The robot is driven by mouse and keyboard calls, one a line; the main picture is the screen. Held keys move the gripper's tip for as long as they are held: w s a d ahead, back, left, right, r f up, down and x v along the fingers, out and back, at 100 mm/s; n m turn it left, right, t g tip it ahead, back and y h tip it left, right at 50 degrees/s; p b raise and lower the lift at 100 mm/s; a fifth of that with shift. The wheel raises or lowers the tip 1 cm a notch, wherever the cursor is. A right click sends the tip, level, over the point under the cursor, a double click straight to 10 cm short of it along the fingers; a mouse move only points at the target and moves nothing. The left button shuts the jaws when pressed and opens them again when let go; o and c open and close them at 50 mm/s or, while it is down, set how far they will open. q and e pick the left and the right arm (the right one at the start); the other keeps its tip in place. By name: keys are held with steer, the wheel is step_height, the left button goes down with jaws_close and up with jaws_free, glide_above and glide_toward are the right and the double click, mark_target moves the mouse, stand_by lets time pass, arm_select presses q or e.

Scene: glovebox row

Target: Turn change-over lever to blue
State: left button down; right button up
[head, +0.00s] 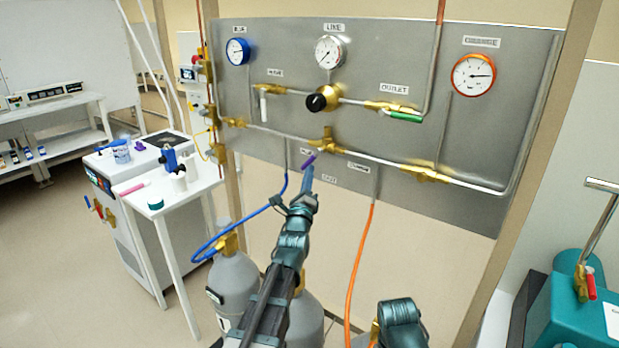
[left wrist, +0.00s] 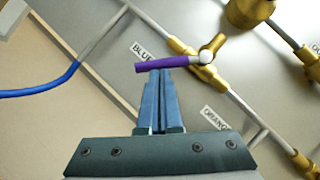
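The change-over lever (head: 309,160) has a purple handle and hangs from a brass valve (head: 325,142) low on the grey panel. In the head view it slants down to the left. In the left wrist view the purple handle (left wrist: 167,63) lies nearly level, its free end near the BLUE label (left wrist: 143,51). An ORANGE label (left wrist: 215,119) is on the other side. My left gripper (head: 308,171) has its blue fingers together, with the tips right at the handle; nothing shows between them. Whether they touch it is unclear. My right gripper is out of view.
The panel (head: 400,50) carries a blue gauge (head: 237,51), a line gauge (head: 328,52), an orange gauge (head: 473,75), a black knob (head: 316,102) and a green-handled outlet valve (head: 405,117). A blue hose (head: 245,219) and an orange hose (head: 359,262) hang below, near gas cylinders (head: 236,284).

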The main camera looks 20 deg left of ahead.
arm_select(q)
steer(key=m+h, duration=0.1)
steer(key=a+m+t+h+b, duration=0.1)
steer(key=m, duration=0.1)
steer(key=w+a+m+h, duration=0.1)
steer(key=m, duration=0.1)
steer(key=shift+r+t, duration=0.3)
steer(key=shift+r, duration=0.05)
steer(key=r+m+h, duration=0.1)
steer(key=m+h, duration=0.1)
steer(key=m, duration=0.1)
steer(key=a+m+h, duration=0.1)
steer(key=m+h, duration=0.1)
steer(key=a+r+m+h, duration=0.1)
steer(key=m+h, duration=0.1)
steer(key=m, duration=0.1)
steer(key=shift+w+r+m+h+p, duration=0.25)
steer(key=shift+r+m+h+p, duration=0.05)
steer(key=shift+p, duration=0.05)
steer(key=shift+r, duration=0.1)
steer(key=shift+a, duration=0.1)
steer(key=w+f+b+v, duration=0.1)
steer(key=f+b+v, duration=0.1)
steer(key=b+v, duration=0.7)
steer(key=v, duration=0.3)
steer(key=shift+f, duration=0.4)
